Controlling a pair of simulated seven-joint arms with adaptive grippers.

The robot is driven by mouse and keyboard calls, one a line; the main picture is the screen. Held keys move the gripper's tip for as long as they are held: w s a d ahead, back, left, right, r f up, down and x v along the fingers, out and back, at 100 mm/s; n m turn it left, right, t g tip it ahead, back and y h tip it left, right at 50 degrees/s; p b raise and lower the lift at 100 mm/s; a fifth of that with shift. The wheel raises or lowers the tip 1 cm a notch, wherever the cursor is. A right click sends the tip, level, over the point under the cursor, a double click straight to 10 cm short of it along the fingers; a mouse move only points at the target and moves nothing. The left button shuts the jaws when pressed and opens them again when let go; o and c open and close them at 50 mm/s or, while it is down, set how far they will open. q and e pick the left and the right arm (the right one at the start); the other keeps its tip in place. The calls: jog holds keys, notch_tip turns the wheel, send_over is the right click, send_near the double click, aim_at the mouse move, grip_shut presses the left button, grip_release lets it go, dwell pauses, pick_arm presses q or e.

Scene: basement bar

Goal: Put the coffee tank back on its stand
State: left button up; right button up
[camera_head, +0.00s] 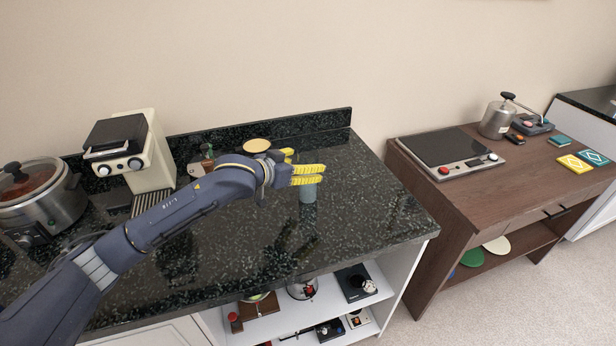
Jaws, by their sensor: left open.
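My left gripper (308,174), with yellow fingers, is open over the right part of the dark speckled counter (350,220). A small grey-blue cylinder (308,193) stands just below and behind the fingers, partly hidden by them; I cannot tell whether they touch it. A cream and black coffee machine (150,150) stands at the counter's left. A metal vessel with a black knob and handle (496,120) is on the brown table, beside a dark base (532,124). I cannot tell for sure which thing is the coffee tank or its stand. My right gripper is not in view.
A round cooker (45,205) stands at the far left. A tan round top (257,145) shows behind my left wrist. The brown table (440,190) carries a flat cooktop (450,148) and colored tiles (574,163). The counter's front right is clear.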

pick_arm(q)
jog(key=shift+x, duration=1.1)
jog(key=c, duration=1.6)
